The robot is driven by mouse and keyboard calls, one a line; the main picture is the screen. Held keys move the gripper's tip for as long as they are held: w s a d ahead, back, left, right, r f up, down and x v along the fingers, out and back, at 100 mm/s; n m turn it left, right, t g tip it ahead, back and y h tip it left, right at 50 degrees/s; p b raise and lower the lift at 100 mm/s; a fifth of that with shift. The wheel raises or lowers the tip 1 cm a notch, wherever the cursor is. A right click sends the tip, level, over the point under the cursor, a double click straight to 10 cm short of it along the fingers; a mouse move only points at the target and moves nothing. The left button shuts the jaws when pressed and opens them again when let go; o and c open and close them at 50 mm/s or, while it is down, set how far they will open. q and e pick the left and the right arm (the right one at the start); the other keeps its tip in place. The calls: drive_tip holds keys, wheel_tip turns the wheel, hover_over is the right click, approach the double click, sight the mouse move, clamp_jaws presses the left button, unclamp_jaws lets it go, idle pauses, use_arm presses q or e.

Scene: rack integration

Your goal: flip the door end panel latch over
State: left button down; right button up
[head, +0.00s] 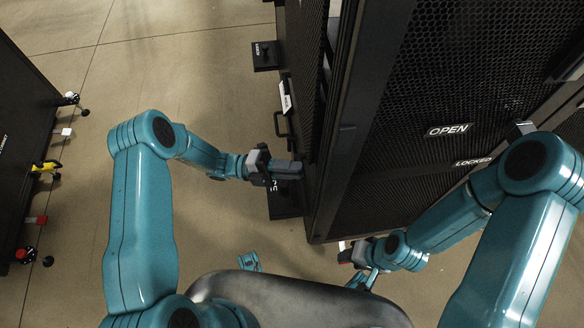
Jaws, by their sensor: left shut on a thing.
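A black rack with perforated mesh doors fills the right side of the head view. Its near panel (400,150) carries white labels reading OPEN (448,130) and LOCKED (472,161). A small pale metal piece (525,127) sits to the right of them; I cannot tell if it is the latch. My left gripper (284,169) is at the rack's left side, shut on a dark part that its fingers largely hide. My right gripper (354,252) is low, just below the rack's near corner; its jaws are too small and dark to read.
A black plate (287,203) with partly hidden white lettering lies below my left gripper. Another labelled black plate (265,55) and a dark handle (281,124) are farther up. A black cabinet (25,150) with coloured fittings stands at the far left.

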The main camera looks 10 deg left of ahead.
use_arm(q)
drive_tip(key=shift+w+r+n+t+h+p, duration=0.1)
drive_tip(key=shift+r+n+t+h+p, duration=0.2)
drive_tip(key=shift+n+t, duration=0.75)
drive_tip(key=shift+w+r+n+t+h+p, duration=0.15)
drive_tip(key=shift+r+n+t+h, duration=0.2)
drive_tip(key=shift+n, duration=1.4)
drive_tip(key=c, duration=1.1)
unclamp_jaws()
drive_tip(key=shift+a, duration=0.1)
drive_tip(key=b+v, duration=0.1)
drive_tip(key=v, duration=1.5)
drive_tip(key=shift+a, duration=0.15)
drive_tip(key=shift+s, duration=0.1)
